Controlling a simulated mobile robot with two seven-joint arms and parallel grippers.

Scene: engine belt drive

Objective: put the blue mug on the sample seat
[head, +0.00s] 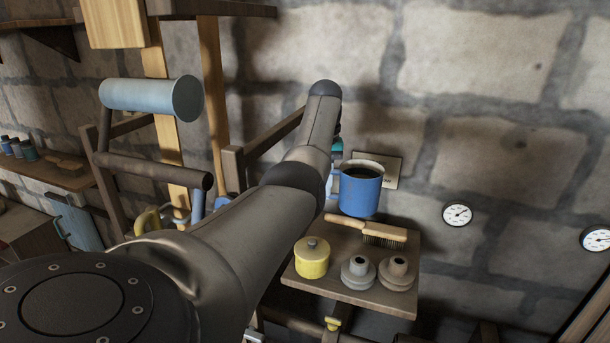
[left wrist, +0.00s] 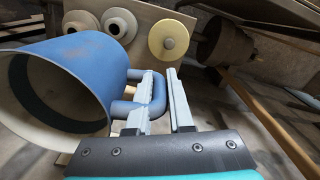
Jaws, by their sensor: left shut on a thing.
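The blue mug (head: 361,194) is upright in the head view, above the back edge of a small wooden table; whether it touches the table cannot be told. Its inside looks dark there. In the left wrist view the mug (left wrist: 85,75) fills the left side, with its pale rim facing left. My left gripper (left wrist: 160,85) is shut on the mug's handle, one finger through the loop and one outside. In the head view my arm hides most of this gripper. My right gripper is not in view. I cannot make out which surface is the sample seat.
The small table (head: 348,296) holds a yellow lidded pot (head: 312,260), two grey stepped pieces (head: 358,273) and a brush (head: 384,235). A pale plate (head: 393,172) is on the stone wall behind the mug. A wooden frame with a blue roller (head: 150,97) stands left. Gauges (head: 457,215) hang right.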

